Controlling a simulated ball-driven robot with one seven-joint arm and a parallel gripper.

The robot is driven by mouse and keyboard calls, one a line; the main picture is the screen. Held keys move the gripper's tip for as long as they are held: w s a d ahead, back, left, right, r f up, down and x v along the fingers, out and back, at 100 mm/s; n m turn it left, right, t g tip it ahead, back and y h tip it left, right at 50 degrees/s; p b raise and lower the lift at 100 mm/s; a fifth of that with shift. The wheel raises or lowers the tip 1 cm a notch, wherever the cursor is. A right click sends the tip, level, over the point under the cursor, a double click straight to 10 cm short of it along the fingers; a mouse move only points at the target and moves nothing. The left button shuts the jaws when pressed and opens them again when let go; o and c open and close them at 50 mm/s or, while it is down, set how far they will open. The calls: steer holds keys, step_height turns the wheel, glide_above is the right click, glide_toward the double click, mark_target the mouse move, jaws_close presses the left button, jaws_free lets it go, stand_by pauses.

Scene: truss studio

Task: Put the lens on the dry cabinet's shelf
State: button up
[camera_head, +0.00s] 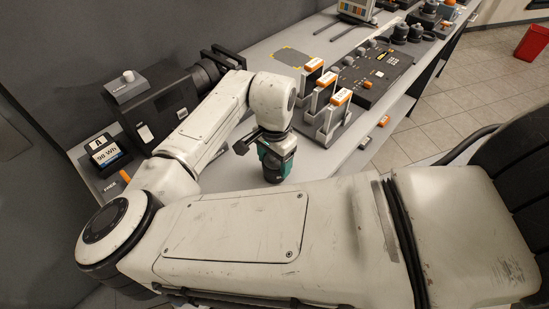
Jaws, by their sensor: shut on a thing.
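My gripper (262,144) hangs at the end of my white arm, low over the grey bench top. It is shut on a short, upright cylinder with dark and teal parts, which I take to be the lens (274,169). My wrist and the jaws hide its upper part. I cannot tell whether its lower end touches the bench. I cannot make out the dry cabinet or its shelf in this view.
A slotted rack (325,134) with orange-topped pieces stands just right of my gripper. Behind it lies a black control panel (375,78). A black camera (170,112) and a battery (106,153) stand at the left. A marked patch (290,57) on the bench is bare.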

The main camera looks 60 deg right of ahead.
steer(key=shift+f, duration=0.15)
steer(key=o, duration=1.5)
